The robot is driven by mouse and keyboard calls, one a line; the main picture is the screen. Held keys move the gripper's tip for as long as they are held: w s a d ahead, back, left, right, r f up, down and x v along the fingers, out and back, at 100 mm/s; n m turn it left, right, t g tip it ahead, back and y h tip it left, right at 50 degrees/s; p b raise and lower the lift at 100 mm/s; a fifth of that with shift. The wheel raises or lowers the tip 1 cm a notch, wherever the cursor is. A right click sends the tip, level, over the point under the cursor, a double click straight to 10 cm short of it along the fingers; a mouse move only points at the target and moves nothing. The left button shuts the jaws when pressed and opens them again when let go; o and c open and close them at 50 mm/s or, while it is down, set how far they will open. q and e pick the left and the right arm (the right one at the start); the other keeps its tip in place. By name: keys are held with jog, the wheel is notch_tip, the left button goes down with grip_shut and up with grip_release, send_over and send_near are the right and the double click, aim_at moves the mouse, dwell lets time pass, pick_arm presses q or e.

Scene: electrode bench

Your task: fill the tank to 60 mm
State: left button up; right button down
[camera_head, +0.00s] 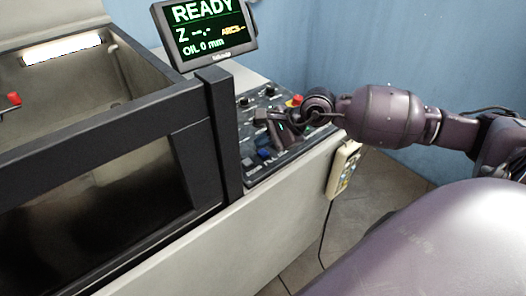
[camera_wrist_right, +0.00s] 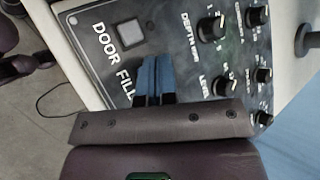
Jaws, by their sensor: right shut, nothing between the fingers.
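The tank (camera_head: 105,143) fills the left of the head view, with a dark frame and a dark window. The screen (camera_head: 205,32) reads READY and OIL 0 mm. My right gripper (camera_head: 272,139) is shut and empty, low over the control panel (camera_head: 245,113). A blue button (camera_head: 263,154) shows beside it. The level knob (camera_wrist_right: 222,87) and the depth knob (camera_wrist_right: 211,28) are right of the fingers. My left gripper is out of view.
A grey square button (camera_wrist_right: 128,33) sits by the word DOOR. A red button (camera_head: 296,101) is at the panel's far edge. A pale hand control (camera_head: 343,168) hangs on the cabinet's right side, its cable reaching down. A red part (camera_head: 12,99) shows inside the tank.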

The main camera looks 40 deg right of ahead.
jog(key=shift+f, duration=0.15)
jog(key=shift+f, duration=0.3)
jog(key=shift+b, duration=0.3)
jog(key=shift+f, duration=0.1)
dwell(0.3)
